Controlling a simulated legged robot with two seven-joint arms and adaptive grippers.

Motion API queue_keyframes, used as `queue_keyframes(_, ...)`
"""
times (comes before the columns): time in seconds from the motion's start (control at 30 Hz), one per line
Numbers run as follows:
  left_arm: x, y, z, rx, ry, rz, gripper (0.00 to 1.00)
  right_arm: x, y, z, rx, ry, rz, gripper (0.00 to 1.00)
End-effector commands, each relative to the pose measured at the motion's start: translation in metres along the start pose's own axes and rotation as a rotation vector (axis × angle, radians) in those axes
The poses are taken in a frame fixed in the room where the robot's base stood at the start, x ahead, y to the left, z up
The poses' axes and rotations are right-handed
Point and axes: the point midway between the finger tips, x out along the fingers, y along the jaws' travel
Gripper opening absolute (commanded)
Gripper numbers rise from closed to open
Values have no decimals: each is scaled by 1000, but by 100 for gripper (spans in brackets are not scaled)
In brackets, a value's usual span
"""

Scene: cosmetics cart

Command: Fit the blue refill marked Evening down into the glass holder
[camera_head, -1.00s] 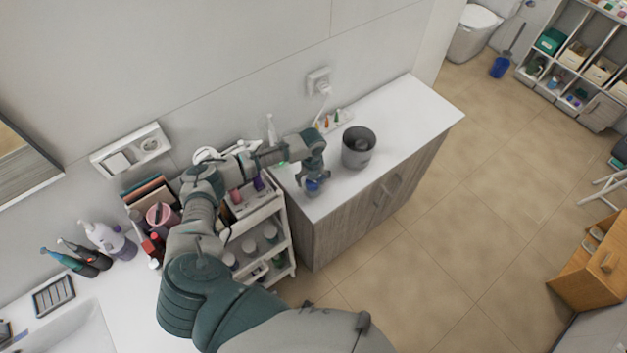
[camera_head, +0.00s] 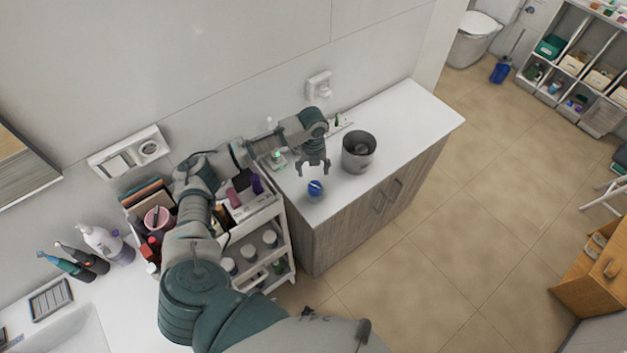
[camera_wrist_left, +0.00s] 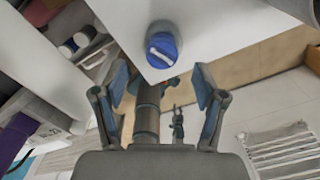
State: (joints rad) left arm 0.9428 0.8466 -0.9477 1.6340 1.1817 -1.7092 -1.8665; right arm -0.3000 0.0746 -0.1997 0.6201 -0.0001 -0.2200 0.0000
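The blue refill (camera_head: 315,187) stands on the white counter near its front left corner. In the left wrist view the blue round top (camera_wrist_left: 163,47) carries a white mark, with a greyish body below it. That body may be the glass holder, but I cannot tell how deep the refill sits in it. My left gripper (camera_head: 313,171) is open and empty, above and just behind the refill, apart from it. Its two spread fingers show in the left wrist view (camera_wrist_left: 158,88). A small dark claw shape in that view may be my right gripper (camera_wrist_left: 177,122), too small to read.
A grey bin (camera_head: 359,150) stands on the counter right of my gripper. A small clear item with a green glow (camera_head: 278,160) is at the counter's back left. A loaded cart (camera_head: 285,228) adjoins the counter's left side. The counter's right part is clear.

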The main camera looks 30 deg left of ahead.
Motion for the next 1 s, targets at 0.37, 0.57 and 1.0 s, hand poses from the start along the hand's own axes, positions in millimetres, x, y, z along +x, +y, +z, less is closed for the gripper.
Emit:
queue_keyframes(0.37,-40,-2,0,0,-1,0,71,5,1,1,-4,0,0,40)
queue_keyframes(0.57,-40,0,0,0,0,-1,71,4,7,2,-3,-2,8,40)
queue_keyframes(1.0,-40,-2,-1,1,-1,0,71,4,4,1,-1,-1,5,40)
